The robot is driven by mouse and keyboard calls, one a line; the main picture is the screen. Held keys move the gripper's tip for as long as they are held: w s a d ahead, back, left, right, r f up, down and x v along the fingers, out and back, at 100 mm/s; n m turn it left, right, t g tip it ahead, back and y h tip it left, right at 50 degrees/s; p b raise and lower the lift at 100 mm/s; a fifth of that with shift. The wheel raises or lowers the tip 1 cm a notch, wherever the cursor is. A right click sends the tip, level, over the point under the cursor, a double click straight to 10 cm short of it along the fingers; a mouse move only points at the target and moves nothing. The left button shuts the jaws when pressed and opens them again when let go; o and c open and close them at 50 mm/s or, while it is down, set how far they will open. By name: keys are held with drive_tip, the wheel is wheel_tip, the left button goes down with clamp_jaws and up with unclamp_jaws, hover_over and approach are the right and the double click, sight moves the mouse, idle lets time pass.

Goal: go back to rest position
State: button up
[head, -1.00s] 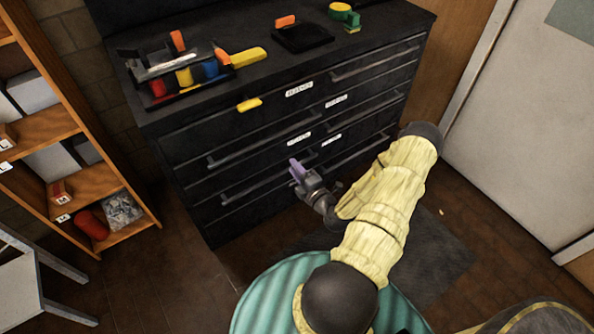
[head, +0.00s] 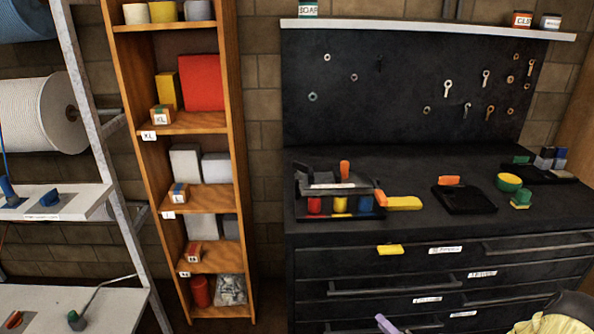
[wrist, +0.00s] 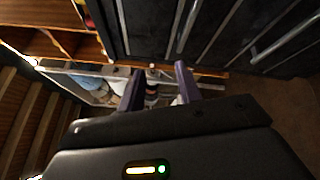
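My gripper shows in the wrist view (wrist: 159,88) with its two purple fingers apart. I see nothing clamped between them; small dark and pale shapes in the gap look like background. In the head view only a purple fingertip (head: 386,324) shows at the bottom edge, in front of the drawers. My yellow-sleeved arm (head: 548,327) is cut off at the bottom right, so most of its pose is hidden.
A black drawer cabinet (head: 365,282) stands close in front of my arm, with a tool holder (head: 310,212) and trays on top. A wooden shelf (head: 234,130) stands left of it. A metal rack (head: 92,110) is at far left.

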drive_tip(key=s+a+r+n+g+y, duration=0.45)
drive_tip(key=s+a+n+g, duration=0.35)
drive_tip(key=a+n+g, duration=0.65)
drive_tip(key=s+d+r+n+g+h, duration=0.3)
drive_tip(key=s+n+h, duration=0.4)
drive_tip(key=n, duration=0.8)
wheel_tip(320, 180, up, 25)
drive_tip(key=w+d+n+t+h+p, duration=0.1)
drive_tip(key=n+t+h+p, duration=0.4)
drive_tip(key=n+p, duration=0.9)
drive_tip(key=shift+w+d+r+h+p, duration=0.15)
drive_tip(key=shift+w+d+h+p, duration=0.25)
drive_tip(key=shift+d+h+p, duration=0.65)
drive_tip(key=shift+a, duration=0.4)
